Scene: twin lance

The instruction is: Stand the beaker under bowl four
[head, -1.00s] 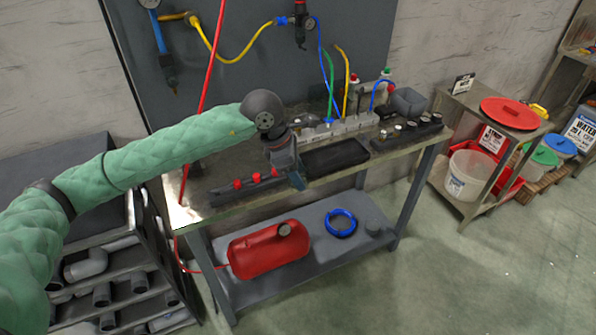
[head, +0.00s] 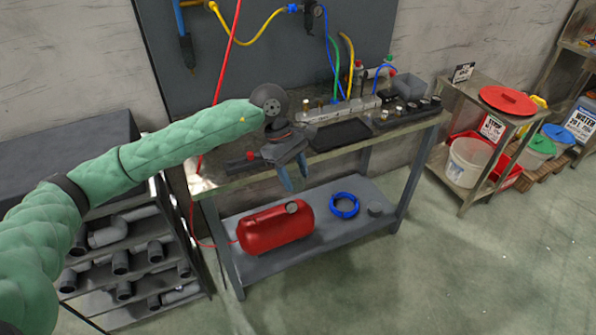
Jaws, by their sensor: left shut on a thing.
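My left gripper (head: 294,174) hangs just in front of the workbench's near edge, fingers pointing down. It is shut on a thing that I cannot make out. I cannot pick out a beaker for sure. No label for bowl four can be read. A grey block with several upright fittings (head: 352,108) stands toward the back of the bench. A dark rack with several small round pieces (head: 408,112) stands to its right. My right gripper is not in view.
A black tray (head: 341,134) lies on the workbench (head: 215,176), beside a dark strip with a red piece (head: 251,156). A red tank (head: 275,229) and blue coil (head: 344,205) sit on the lower shelf. A red hose (head: 220,85) hangs left of the gripper.

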